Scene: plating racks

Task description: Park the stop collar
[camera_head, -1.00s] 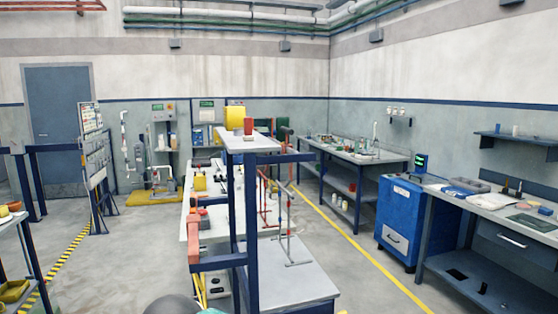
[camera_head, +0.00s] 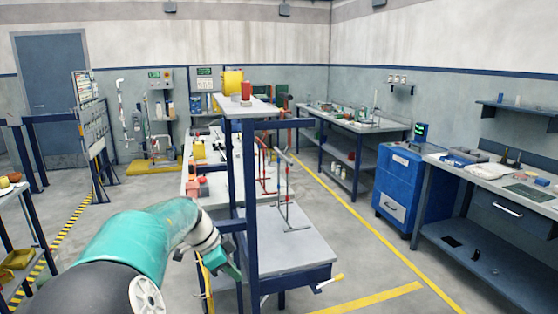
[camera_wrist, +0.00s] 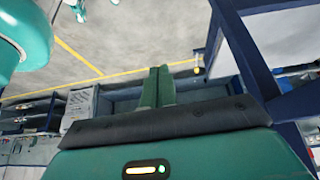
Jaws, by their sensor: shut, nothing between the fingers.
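I cannot pick out the stop collar with certainty in either view. In the head view my gripper (camera_head: 232,271) is at the end of my teal arm, low beside the left side of the dark blue stand (camera_head: 250,200). In the wrist view the two green fingers (camera_wrist: 157,86) are together and hold nothing. The stand has a small top shelf with a red cylinder (camera_head: 246,91) and a yellow container (camera_head: 233,80). Red and grey T-shaped racks (camera_head: 284,190) stand beside its post.
A grey lower shelf (camera_head: 290,258) has a yellow-and-white piece (camera_head: 330,282) at its right edge. The blue cabinet (camera_head: 403,185) and a workbench (camera_head: 490,190) stand right. A small table (camera_head: 12,230) is at left.

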